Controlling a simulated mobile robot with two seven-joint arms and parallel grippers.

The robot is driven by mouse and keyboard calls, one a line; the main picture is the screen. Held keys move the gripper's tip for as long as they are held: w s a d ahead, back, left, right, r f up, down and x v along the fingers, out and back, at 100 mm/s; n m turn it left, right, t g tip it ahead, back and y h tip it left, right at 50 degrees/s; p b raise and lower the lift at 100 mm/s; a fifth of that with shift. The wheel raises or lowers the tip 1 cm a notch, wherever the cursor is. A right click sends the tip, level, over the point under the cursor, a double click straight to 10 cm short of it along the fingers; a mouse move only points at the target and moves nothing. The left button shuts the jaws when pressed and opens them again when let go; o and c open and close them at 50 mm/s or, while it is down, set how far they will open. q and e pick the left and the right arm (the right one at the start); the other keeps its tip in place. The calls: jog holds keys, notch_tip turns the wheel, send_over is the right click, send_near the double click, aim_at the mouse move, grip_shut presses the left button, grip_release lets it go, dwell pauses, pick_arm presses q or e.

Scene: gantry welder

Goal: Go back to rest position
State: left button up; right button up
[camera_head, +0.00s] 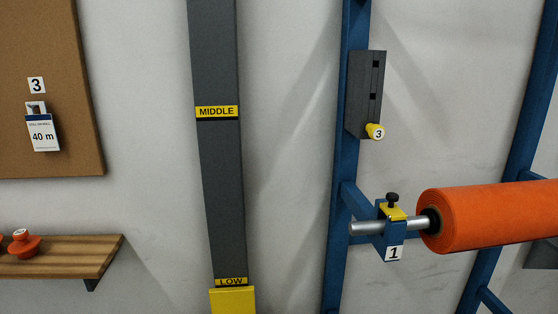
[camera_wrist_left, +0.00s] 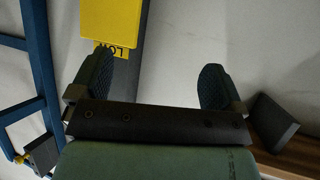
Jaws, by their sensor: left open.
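My left gripper (camera_wrist_left: 152,88) shows in the left wrist view with its two dark green fingers wide apart and nothing between them. Past its fingers are a pale wall and a grey post with a yellow block (camera_wrist_left: 108,22) beside the LOW label (camera_wrist_left: 112,50). Neither gripper shows in the head view. There, the grey post carries a MIDDLE label (camera_head: 217,112) and a LOW label (camera_head: 231,282), with the yellow block (camera_head: 232,301) just below LOW.
A blue rack (camera_head: 338,235) holds an orange roll (camera_head: 490,216) on a metal bar, by tag 1 (camera_head: 393,253). A yellow knob marked 3 (camera_head: 375,131) sits above. At left are a cork board (camera_head: 50,80) with a 40 m card (camera_head: 42,134) and a wooden shelf (camera_head: 70,258) with orange items.

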pick_arm(q)
jog(key=shift+g, duration=0.4)
jog(key=s+d+f, duration=0.1)
jog(key=s+f, duration=0.1)
jog(key=s, duration=0.1)
jog(key=s+d+f, duration=0.1)
jog(key=s+f, duration=0.2)
jog(key=s+d+f, duration=0.1)
jog(key=s+f, duration=0.2)
jog(key=s+d+f, duration=0.2)
jog(key=s+f, duration=0.1)
jog(key=s, duration=0.4)
jog(key=s+d+f, duration=0.2)
jog(key=s+f, duration=0.2)
jog(key=s, duration=0.3)
notch_tip(320, 180, up, 14)
jog(key=a+p, duration=0.1)
jog(key=p, duration=1.5)
jog(key=shift+s+a, duration=0.2)
jog(key=shift+s, duration=0.25)
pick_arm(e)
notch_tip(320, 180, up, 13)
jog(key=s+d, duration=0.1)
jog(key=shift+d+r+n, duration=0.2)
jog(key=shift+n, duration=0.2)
pick_arm(q)
jog(key=shift+r, duration=0.1)
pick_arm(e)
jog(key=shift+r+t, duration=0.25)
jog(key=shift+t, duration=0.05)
